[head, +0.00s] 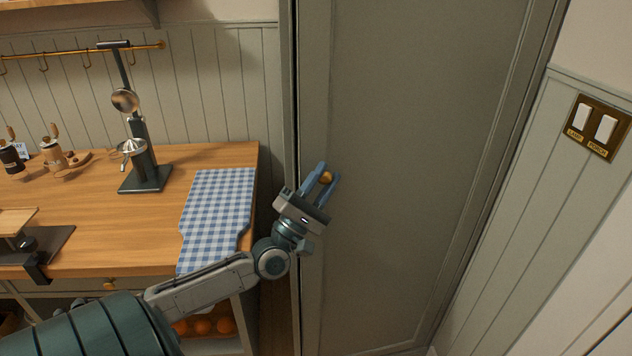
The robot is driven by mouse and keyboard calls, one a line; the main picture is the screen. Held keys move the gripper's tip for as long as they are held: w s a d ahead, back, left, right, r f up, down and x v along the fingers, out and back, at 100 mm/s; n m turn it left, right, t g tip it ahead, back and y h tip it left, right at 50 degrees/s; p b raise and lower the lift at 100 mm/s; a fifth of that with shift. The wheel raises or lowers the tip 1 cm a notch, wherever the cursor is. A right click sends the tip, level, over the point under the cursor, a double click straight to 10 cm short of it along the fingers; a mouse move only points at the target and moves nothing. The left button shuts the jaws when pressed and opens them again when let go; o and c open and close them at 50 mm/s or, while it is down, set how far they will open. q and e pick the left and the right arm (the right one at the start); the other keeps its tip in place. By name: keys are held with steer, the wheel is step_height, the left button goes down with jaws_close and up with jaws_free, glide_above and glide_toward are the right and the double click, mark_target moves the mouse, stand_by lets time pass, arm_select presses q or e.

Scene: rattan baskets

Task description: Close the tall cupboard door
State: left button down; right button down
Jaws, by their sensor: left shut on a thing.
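The tall cupboard door (400,150) is a grey-green panel that fills the middle right of the head view. A narrow dark gap runs down its left edge, beside the cupboard frame; I cannot tell exactly how far the door stands from it. A small round brass knob (327,178) sits near the door's left edge. My left gripper (321,181) has its blue fingers shut around the knob. The lower part of the door is partly behind my left arm. My right gripper is not in view.
A wooden counter (100,220) stands left of the cupboard, with a blue checked cloth (216,215) hanging over its front edge. A panelled wall with a switch plate (593,130) is at right.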

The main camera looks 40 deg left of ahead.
arm_select(q)
steer(key=shift+d+r, duration=0.1)
steer(key=shift+r, duration=0.3)
steer(key=c, duration=1.2)
jaws_free()
steer(key=shift+c, duration=0.2)
steer(key=shift+o, duration=0.7)
steer(key=shift+d+r, duration=0.1)
steer(key=shift+d, duration=0.1)
steer(key=shift+s+d, duration=0.1)
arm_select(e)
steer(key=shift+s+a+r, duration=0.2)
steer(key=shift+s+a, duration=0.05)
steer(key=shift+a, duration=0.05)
